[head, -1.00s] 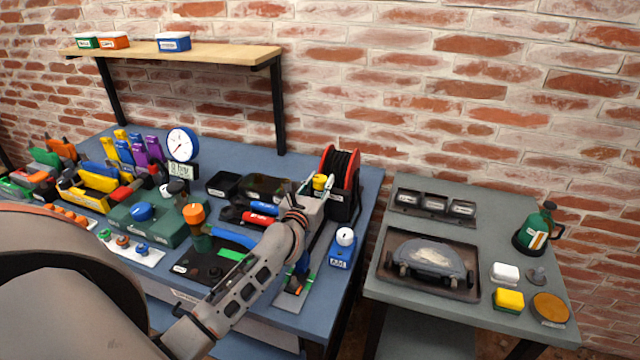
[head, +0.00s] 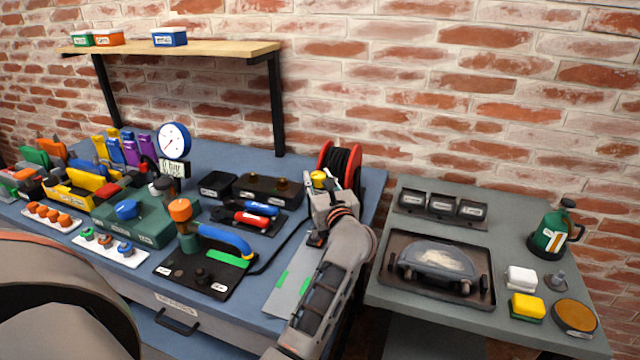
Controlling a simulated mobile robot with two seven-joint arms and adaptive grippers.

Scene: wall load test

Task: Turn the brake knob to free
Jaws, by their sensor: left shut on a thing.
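The hose reel (head: 340,165) with red side discs and black hose stands at the back right corner of the blue bench. A yellow knob (head: 318,175) shows at its front left, which I take for the brake knob. The gripper and wrist hide the lower part of the reel. Any free or locked marking by the knob is too small or hidden to read. My right gripper is not in view.
Red and blue pliers (head: 248,213) and a black open bin (head: 216,184) lie left of the gripper. A black board with an orange-topped tool (head: 180,210) stands nearer. A grey side table (head: 385,272) is on the right, past a gap.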

